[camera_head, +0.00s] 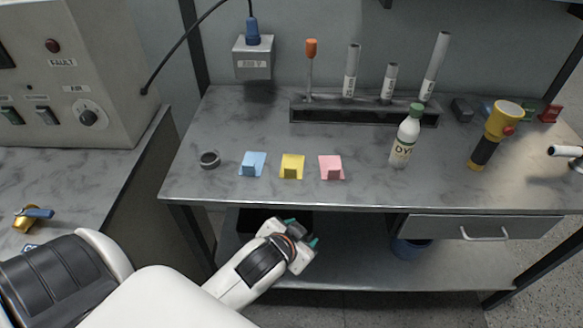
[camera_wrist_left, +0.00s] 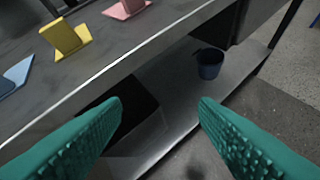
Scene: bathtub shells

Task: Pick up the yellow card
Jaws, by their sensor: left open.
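The yellow card (camera_head: 292,166) stands in a folded shape on the grey marbled tabletop, between a blue card (camera_head: 252,164) and a pink card (camera_head: 331,167). In the left wrist view the yellow card (camera_wrist_left: 66,38) is at the upper left. My left gripper (camera_head: 303,235) is in front of the table and below its front edge, apart from the card. Its two green fingers (camera_wrist_left: 160,125) are spread wide in the left wrist view with nothing between them. My right gripper is not in view.
The table's front edge (camera_head: 330,205) lies between my left gripper and the cards. Behind the cards stands a dark rack (camera_head: 365,112) with tubes. A DYE bottle (camera_head: 405,138) and a yellow flashlight (camera_head: 491,136) stand to the right.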

